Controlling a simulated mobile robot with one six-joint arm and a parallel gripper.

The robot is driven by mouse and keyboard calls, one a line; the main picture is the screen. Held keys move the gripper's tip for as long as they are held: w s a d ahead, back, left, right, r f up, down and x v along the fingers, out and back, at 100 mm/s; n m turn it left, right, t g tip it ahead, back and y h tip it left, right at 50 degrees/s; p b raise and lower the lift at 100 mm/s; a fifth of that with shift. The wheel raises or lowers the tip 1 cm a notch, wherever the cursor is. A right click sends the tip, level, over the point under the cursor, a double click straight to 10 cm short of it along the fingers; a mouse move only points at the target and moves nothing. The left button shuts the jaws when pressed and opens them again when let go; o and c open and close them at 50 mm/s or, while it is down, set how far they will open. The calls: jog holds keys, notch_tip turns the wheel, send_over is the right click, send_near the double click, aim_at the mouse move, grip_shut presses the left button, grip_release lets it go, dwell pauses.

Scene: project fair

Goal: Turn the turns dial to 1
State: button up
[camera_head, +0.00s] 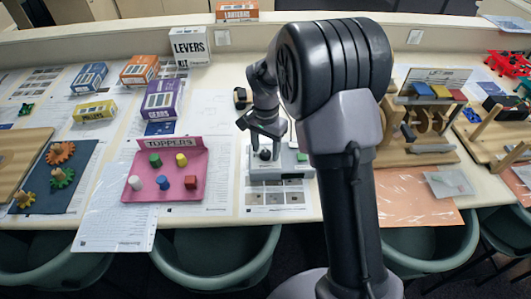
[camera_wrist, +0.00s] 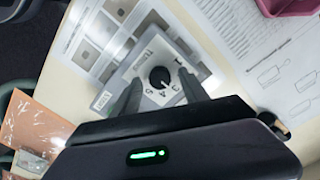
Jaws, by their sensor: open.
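The turns dial is a round black knob (camera_wrist: 160,77) on a light grey plate with printed digits around its side nearest my gripper. A small pale mark on the knob seems to face the digits near 4, but it is too small to be sure. In the head view the knob (camera_head: 265,154) sits on top of a small grey-white box (camera_head: 295,171) on the table. My gripper (camera_wrist: 158,82) is open, with one finger on each side of the knob in the wrist view. It also shows just above the knob in the head view (camera_head: 265,138). Contact cannot be told.
A pink toppers tray (camera_head: 166,192) with several coloured pegs lies left of the box. A wooden stand (camera_head: 420,152) with coloured blocks is on the right, beyond my arm. Printed sheets (camera_head: 215,140) lie flat around. Green chairs (camera_head: 222,258) line the near table edge.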

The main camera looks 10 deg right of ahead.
jog(key=shift+f, duration=0.3)
jog(key=shift+c, duration=0.2)
grip_shut()
